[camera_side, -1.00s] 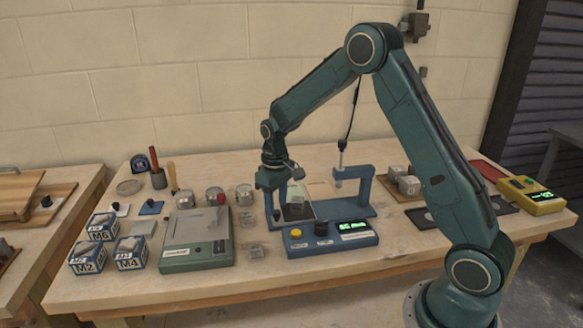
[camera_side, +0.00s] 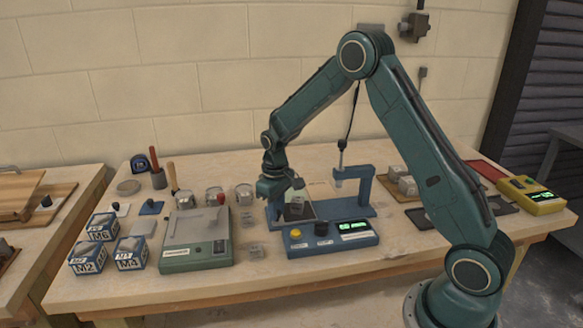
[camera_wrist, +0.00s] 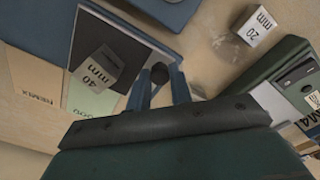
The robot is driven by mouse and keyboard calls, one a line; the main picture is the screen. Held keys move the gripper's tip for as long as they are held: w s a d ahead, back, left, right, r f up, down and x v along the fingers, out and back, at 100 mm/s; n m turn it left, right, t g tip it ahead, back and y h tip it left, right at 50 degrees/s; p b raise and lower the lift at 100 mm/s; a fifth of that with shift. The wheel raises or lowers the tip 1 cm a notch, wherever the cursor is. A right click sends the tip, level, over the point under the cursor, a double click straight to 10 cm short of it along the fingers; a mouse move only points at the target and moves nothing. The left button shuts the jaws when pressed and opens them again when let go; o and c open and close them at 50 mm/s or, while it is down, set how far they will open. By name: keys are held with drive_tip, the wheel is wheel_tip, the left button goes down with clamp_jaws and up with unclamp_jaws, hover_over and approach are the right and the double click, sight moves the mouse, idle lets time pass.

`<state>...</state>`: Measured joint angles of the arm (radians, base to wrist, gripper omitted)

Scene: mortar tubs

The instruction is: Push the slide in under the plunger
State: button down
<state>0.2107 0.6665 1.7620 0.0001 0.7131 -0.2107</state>
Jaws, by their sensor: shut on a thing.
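The slide (camera_side: 298,213) is a dark plate on the left part of the blue press base, left of the plunger. A grey cube (camera_side: 298,203) rests on it; the wrist view shows this cube (camera_wrist: 97,70) marked "40 mm" on the slide (camera_wrist: 124,46). The plunger (camera_side: 340,160) hangs from a blue bridge (camera_side: 366,184), to the right of the slide. My gripper (camera_side: 274,212) is low at the slide's left end. In the wrist view my gripper (camera_wrist: 158,84) has its blue fingers around a dark round knob (camera_wrist: 160,73), shut on it.
A control box (camera_side: 330,238) with a yellow knob and green display stands in front of the press. A green scale (camera_side: 196,240) and labelled blue boxes (camera_side: 130,253) are at left. Small cubes (camera_side: 250,222) lie between. A yellow meter (camera_side: 530,195) is at far right.

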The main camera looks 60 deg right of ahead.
sight(306, 216)
drive_tip(key=s+d, duration=0.6)
drive_tip(key=shift+w, duration=0.1)
drive_tip(key=c, duration=1.3)
unclamp_jaws()
drive_tip(key=shift+a, duration=0.1)
drive_tip(key=shift+o, duration=0.2)
wheel_tip(306, 216, up, 14)
